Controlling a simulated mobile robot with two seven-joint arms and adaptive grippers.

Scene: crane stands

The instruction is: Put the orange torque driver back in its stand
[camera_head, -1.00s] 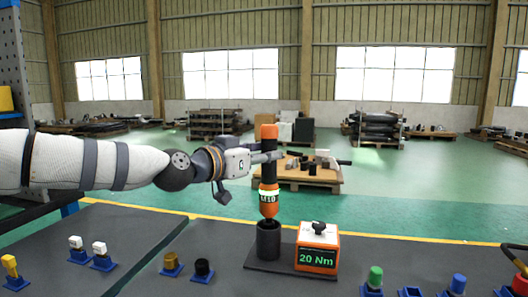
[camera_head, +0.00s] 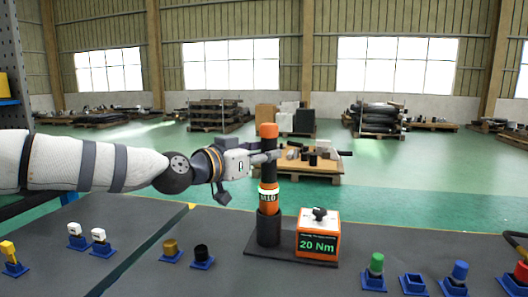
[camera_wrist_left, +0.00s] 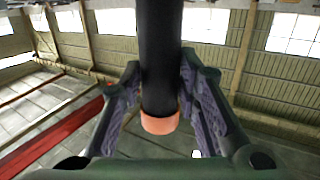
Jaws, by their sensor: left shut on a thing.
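The orange torque driver (camera_head: 268,197) stands upright, with an orange cap, a black handle and an orange lower part marked M10. Its lower end is inside the black cup of the stand (camera_head: 268,231), so the tip is hidden. My left gripper (camera_head: 270,157) comes in from the left and is shut on the black handle below the cap. In the left wrist view the handle (camera_wrist_left: 160,60) runs between the two fingers (camera_wrist_left: 160,95), with the orange cap at its end. My right gripper is not in view.
An orange box reading 20 Nm (camera_head: 318,236) stands on the same base, just right of the cup. Small blue holders with yellow, white, brass and black pieces are at left. More holders, with a green piece (camera_head: 376,264) and a blue piece (camera_head: 459,271), are at right.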

